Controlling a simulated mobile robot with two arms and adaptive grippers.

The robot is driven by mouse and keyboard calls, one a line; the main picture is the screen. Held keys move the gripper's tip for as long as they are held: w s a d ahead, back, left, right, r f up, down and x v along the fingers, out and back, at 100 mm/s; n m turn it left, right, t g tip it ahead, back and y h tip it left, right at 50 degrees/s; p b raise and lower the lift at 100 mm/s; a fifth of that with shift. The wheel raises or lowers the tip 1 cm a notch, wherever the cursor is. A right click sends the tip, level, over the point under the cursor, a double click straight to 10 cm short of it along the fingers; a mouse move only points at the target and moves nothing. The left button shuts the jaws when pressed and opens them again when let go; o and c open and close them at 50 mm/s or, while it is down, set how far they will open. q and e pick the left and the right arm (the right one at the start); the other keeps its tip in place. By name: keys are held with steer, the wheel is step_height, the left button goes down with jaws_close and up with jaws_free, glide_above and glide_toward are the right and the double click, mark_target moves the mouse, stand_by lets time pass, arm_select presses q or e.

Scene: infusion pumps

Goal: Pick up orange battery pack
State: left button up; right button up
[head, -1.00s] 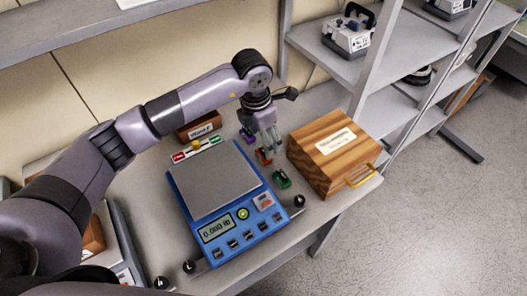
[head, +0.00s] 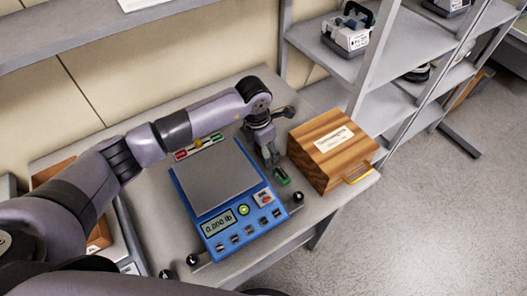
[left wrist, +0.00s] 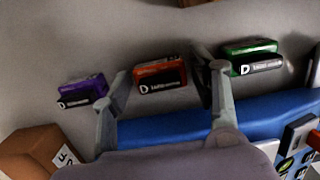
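The orange battery pack (left wrist: 160,73) with a black label lies on the table, seen in the left wrist view between the two fingers of my left gripper (left wrist: 168,76). The fingers are apart, with the pack between or just beyond their tips; contact is unclear. In the head view my left gripper (head: 270,158) is low between the scale and the wooden box and hides the orange pack. My right gripper is in neither view.
A purple pack (left wrist: 82,91) and a green pack (left wrist: 252,57) lie close on either side. The blue scale (head: 222,195) is on the near side, and a wooden box (head: 333,150) stands to the right. A shelf rack (head: 375,60) stands behind it.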

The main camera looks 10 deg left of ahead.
arm_select(q)
steer(key=c, duration=0.9)
steer(key=shift+c, duration=0.2)
steer(key=shift+r, duration=0.15)
